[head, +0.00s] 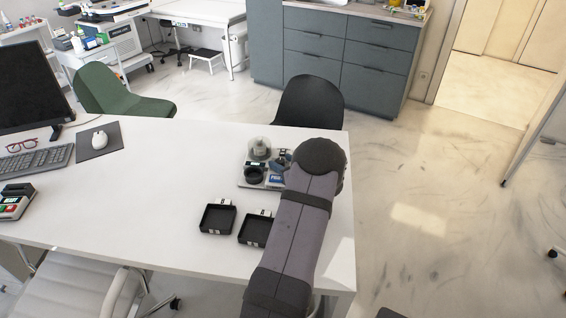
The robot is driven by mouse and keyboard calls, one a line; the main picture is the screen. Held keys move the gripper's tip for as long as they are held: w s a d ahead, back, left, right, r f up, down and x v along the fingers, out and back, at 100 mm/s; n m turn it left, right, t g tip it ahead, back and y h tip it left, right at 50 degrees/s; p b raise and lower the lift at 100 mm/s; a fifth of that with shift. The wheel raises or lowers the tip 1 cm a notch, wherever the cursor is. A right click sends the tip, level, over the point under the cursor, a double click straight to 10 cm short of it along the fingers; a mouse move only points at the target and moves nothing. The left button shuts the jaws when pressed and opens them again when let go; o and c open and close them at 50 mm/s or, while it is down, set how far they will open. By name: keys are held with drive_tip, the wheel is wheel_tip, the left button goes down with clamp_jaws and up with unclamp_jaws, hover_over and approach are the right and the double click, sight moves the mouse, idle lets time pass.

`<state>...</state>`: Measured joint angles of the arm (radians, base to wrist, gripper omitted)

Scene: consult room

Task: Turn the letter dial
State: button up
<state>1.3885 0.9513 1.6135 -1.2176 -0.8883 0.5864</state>
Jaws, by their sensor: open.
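A small grey base plate (243,184) lies near the right end of the white desk and carries several small devices. On it are a black round part (254,175), a clear dome-like part (260,148) and a blue item (275,179). Which of these bears the letter dial is too small to tell. My arm comes up from the bottom and covers the plate's right side. A small dark part of my gripper (283,157) shows left of the arm's round joint, above the blue item. It is open; its fingertips are mostly hidden, and I cannot tell whether it touches anything.
Two black open trays, the left one (217,219) and the right one (256,230), sit in front of the plate. A mouse (100,139), keyboard (37,161) and monitor (33,86) stand at the left. The desk's middle is clear. A black chair (309,102) stands behind.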

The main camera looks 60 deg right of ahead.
drive_tip(key=c, duration=1)
drive_tip(key=shift+c, duration=0.2)
drive_tip(key=shift+d+n+t+y+p, duration=0.1)
drive_tip(key=shift+n+t+y+p, duration=0.2)
drive_tip(key=shift+n+y+p, duration=0.2)
drive_tip(key=shift+y, duration=0.3)
drive_tip(key=shift+s+d+f+n+t+y, duration=0.1)
drive_tip(key=shift+n+t+y, duration=0.05)
drive_tip(key=shift+n+y, duration=0.35)
drive_tip(key=shift+d+n+t+y, duration=0.15)
drive_tip(key=shift+n+y, duration=0.25)
drive_tip(key=shift+n, duration=0.2)
drive_tip(key=shift+f+n+y+b, duration=0.1)
drive_tip(key=shift+n+y+b, duration=0.7)
drive_tip(key=shift+y+b, duration=0.3)
drive_tip(key=shift+b, duration=0.3)
drive_tip(key=shift+d+r+n+y+b, duration=0.1)
drive_tip(key=shift+r+n+y+b, duration=0.1)
drive_tip(key=shift+n+y+b, duration=0.4)
